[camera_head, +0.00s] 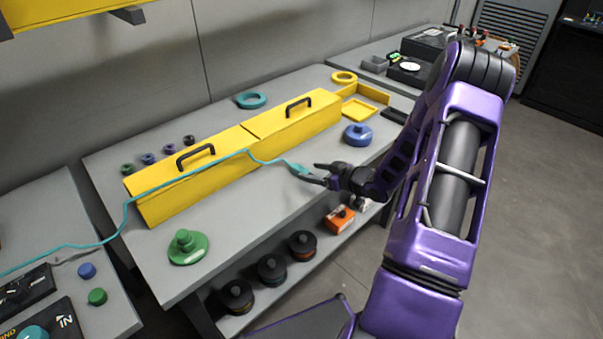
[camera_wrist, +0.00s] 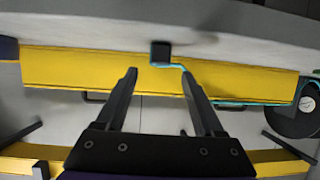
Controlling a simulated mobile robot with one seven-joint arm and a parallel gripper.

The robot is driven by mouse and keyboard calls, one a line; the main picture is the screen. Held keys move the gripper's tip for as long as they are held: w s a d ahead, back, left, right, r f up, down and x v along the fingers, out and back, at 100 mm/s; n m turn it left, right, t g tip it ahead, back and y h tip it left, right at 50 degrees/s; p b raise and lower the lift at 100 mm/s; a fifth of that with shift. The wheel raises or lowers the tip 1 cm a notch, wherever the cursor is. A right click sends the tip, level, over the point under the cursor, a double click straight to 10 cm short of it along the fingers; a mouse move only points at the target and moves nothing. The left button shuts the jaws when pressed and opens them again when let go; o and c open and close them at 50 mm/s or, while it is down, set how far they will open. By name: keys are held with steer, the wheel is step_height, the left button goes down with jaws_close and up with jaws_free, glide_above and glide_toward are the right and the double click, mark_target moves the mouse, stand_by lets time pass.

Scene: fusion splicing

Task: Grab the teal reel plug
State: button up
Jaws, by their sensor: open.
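The teal reel plug (camera_head: 299,170) is at the end of a teal cable (camera_head: 205,167), just off the tips of my gripper (camera_head: 318,174) in the head view. In the wrist view my gripper (camera_wrist: 158,73) is open, with its two dark fingers apart. A dark block (camera_wrist: 160,51) with teal cable at its lower edge sits centred a little beyond the fingertips; it looks like the plug's end. I see no finger touching it. The cable runs left over the yellow cases (camera_head: 240,150) and down to the left bench.
The grey bench (camera_head: 240,205) also holds a green spool (camera_head: 187,248), a blue spool (camera_head: 357,134), a teal ring (camera_head: 251,99) and a yellow tray (camera_head: 358,111). Dark reels (camera_head: 272,268) stand on the shelf below. The yellow cases have raised black handles (camera_head: 196,153).

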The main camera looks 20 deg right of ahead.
mark_target(303, 170)
steer(key=x, duration=0.4)
steer(key=shift+d+f, duration=0.1)
steer(key=shift+f, duration=0.05)
jaws_close()
